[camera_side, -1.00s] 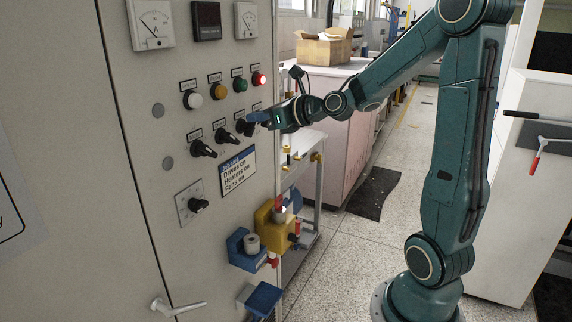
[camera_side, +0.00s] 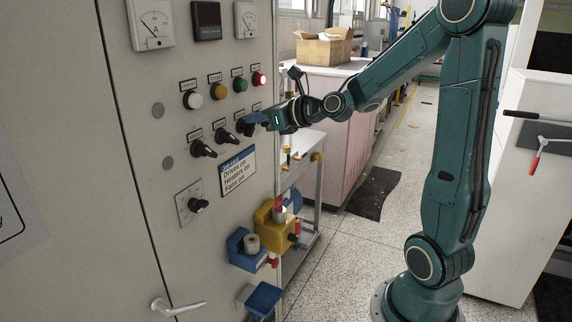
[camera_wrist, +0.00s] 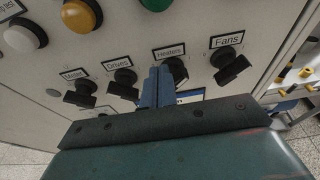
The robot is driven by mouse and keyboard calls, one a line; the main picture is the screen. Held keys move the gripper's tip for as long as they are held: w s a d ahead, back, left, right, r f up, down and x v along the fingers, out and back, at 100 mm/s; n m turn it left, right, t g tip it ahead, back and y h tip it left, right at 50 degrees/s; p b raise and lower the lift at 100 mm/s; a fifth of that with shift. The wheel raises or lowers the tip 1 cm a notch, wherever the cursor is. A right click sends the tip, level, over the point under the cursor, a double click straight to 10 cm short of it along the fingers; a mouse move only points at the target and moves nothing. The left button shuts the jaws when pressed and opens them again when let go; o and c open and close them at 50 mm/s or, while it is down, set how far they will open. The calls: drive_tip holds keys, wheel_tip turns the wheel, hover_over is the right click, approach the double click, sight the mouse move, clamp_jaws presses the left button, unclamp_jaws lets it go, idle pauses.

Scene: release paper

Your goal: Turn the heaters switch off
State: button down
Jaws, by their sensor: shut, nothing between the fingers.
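The heaters switch (camera_wrist: 181,72) is a black rotary knob under the "Heaters" label on the grey panel, third in a row of knobs. In the wrist view the fingers partly cover it, so its exact angle is hard to read. In the side view the switch (camera_side: 243,127) shows just left of the fingertips. My gripper (camera_wrist: 158,84) has blue fingers, closed together and empty, with their tips at the left side of the knob. I cannot tell whether they touch it. My gripper also shows at the panel in the side view (camera_side: 252,118).
The drives knob (camera_wrist: 122,84) is left of the fingers and the fans knob (camera_wrist: 232,69) right. White, amber (camera_wrist: 80,15), green and red lamps sit above. Blue and yellow holders (camera_side: 262,222) stand lower down.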

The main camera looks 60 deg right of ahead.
drive_tip(key=shift+a+r, duration=0.15)
drive_tip(key=shift+r, duration=0.15)
drive_tip(key=shift+f+v, duration=0.25)
drive_tip(key=shift+v, duration=0.7)
drive_tip(key=shift+f+v, duration=0.2)
drive_tip(key=shift+v, duration=0.8)
drive_tip(key=shift+f+v, duration=0.25)
drive_tip(key=shift+v, duration=0.7)
drive_tip(key=shift+s, duration=0.25)
drive_tip(key=d, duration=0.1)
drive_tip(key=s+d, duration=0.1)
drive_tip(key=d, duration=0.1)
drive_tip(key=shift+d, duration=0.25)
drive_tip(key=shift+w, duration=0.2)
drive_tip(key=r+x, duration=0.1)
drive_tip(key=x, duration=0.5)
drive_tip(key=shift+w+r, duration=0.2)
drive_tip(key=shift+w, duration=0.25)
